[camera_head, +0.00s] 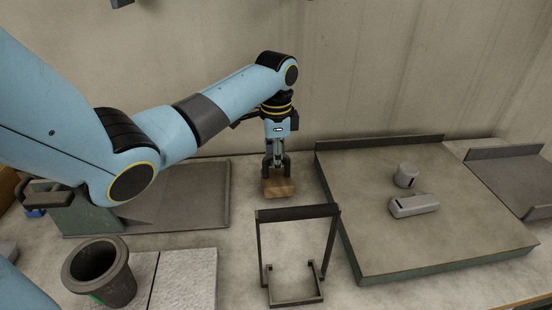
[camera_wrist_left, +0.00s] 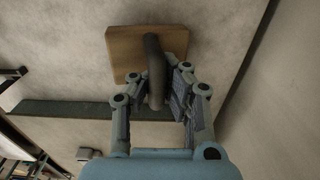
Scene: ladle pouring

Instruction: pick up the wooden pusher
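The wooden pusher (camera_head: 279,187) is a brown block with a dark upright handle, near the back of the counter in the head view. In the left wrist view the block (camera_wrist_left: 122,52) is at the top, and its dark bar handle (camera_wrist_left: 154,68) points toward my gripper. My left gripper (camera_head: 275,160) is directly above the block, pointing down. In the left wrist view its fingers (camera_wrist_left: 156,86) are spread on either side of the handle, with gaps visible. The head view hides most of the handle behind the fingers. My right gripper is not in view.
A dark metal stand (camera_head: 298,213) is in front of the pusher. A raised slab (camera_head: 440,225) to the right bears a small grey cylinder (camera_head: 406,175) and a grey bar (camera_head: 413,205). A grey tray (camera_head: 190,205) and a dark cup (camera_head: 98,270) are to the left.

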